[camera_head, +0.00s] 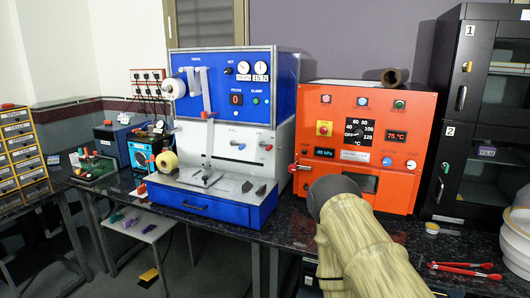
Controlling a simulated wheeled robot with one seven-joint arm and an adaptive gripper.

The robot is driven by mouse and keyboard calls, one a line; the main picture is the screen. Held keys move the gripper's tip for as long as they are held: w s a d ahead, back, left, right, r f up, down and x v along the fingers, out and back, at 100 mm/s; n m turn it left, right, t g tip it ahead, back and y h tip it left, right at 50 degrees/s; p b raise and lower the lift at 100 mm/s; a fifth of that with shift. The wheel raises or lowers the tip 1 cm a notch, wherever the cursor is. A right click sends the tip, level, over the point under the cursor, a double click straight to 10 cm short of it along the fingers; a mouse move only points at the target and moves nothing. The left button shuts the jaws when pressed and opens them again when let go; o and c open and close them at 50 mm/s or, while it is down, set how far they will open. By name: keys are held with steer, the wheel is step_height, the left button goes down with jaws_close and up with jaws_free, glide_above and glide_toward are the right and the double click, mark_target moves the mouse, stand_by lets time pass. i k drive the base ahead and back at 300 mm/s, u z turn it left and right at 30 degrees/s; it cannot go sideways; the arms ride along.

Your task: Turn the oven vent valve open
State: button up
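The oven (347,193) is an orange box on the dark bench, right of centre. Its front has a temperature dial (360,132), a display reading 75 °C, and a small display that appears to read -88 kPa. Low on the right of the front are a blue knob (386,161) and a pale knob (411,164). Their labels are too small to read, so I cannot tell which is the vent valve. A red-tipped handle (293,167) sticks out at the left edge. My sleeved arm reaches up to the oven's lower front. My gripper's fingers do not show.
A blue and white press machine (222,140) stands left of the oven. A black cabinet (482,140) stands close on its right. Red-handled tongs (465,268) and a small round container (432,228) lie on the bench at right. A brown tube (395,77) rests on top of the oven.

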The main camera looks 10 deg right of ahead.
mark_target(411, 165)
steer(key=z, duration=0.5)
steer(key=i, duration=1.15)
steer(key=z, duration=0.6)
